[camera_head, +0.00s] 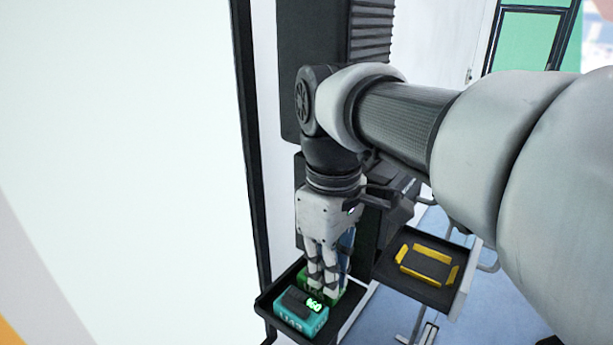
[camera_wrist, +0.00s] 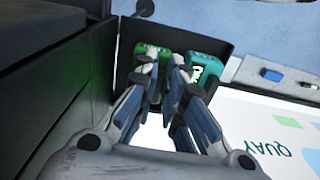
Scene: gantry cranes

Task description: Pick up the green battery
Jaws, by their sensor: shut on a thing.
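The green battery (camera_head: 333,293) stands in a black tray (camera_head: 345,327) at the bottom of the head view, partly hidden by my fingers. My gripper (camera_head: 325,286) points down and is shut on it. In the wrist view the top of the green battery (camera_wrist: 151,50) shows at the fingertips (camera_wrist: 162,66); its lower part is hidden. A teal battery (camera_head: 290,316) with a black top and lit green digits sits in the same tray, close beside the green one. It also shows in the wrist view (camera_wrist: 207,60), right of my fingers.
A second black tray (camera_head: 389,264) with yellow corner markings lies to the right, with no battery on it. A dark cabinet (camera_wrist: 45,80) stands close on the left in the wrist view. A large white panel (camera_head: 130,150) fills the left of the head view.

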